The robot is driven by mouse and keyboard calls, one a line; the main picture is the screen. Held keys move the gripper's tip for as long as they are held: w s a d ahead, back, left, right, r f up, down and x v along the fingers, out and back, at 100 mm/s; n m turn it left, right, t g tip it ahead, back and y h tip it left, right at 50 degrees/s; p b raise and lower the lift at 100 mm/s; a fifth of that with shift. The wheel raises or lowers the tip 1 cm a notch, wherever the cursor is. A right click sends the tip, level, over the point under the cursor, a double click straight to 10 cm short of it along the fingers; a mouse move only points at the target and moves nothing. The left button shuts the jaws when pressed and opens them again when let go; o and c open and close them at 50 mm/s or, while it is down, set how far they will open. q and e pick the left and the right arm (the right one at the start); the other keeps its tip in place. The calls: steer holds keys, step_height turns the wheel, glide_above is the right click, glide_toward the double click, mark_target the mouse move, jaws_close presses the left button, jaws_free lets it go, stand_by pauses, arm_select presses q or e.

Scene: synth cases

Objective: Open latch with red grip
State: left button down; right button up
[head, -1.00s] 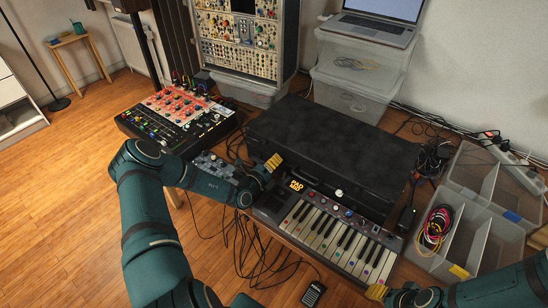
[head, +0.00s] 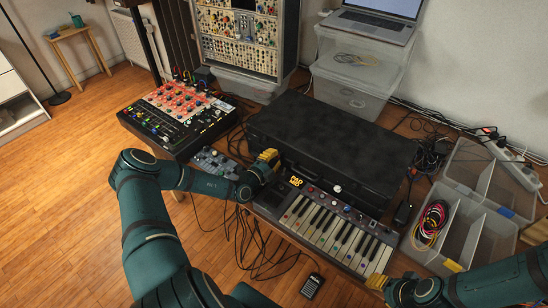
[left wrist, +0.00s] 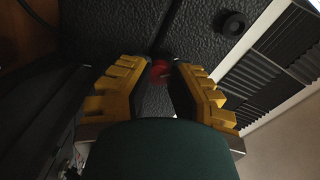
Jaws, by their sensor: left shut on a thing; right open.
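A large black case (head: 330,135) lies closed on the table behind a small keyboard. Its textured black side (left wrist: 110,25) fills the upper part of the left wrist view. The red grip (left wrist: 160,69) of the latch shows there between my left fingertips. My left gripper (head: 268,157) is at the case's front left and shut on the red grip; its yellow-padded fingers (left wrist: 160,75) flank it. In the head view the latch is hidden by the gripper. My right gripper (head: 377,283) is open and empty, near the keyboard's front right end.
The keyboard (head: 330,222) lies right in front of the case. A mixer (head: 178,112) stands to the left. Clear divided boxes (head: 470,225) with coiled cables (head: 430,222) are at the right. Loose black cables hang at the table's front edge.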

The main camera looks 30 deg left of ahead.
mark_target(274, 137)
arm_select(q)
steer(key=shift+w+a+r+n, duration=0.1)
steer(key=shift+a+r+n, duration=0.1)
steer(key=shift+n, duration=0.3)
steer(key=c, duration=0.8)
jaws_free()
steer(key=shift+f, duration=0.15)
steer(key=shift+d, duration=0.1)
step_height(274, 137, up, 10)
steer(key=shift+f, duration=0.15)
steer(key=shift+r, duration=0.2)
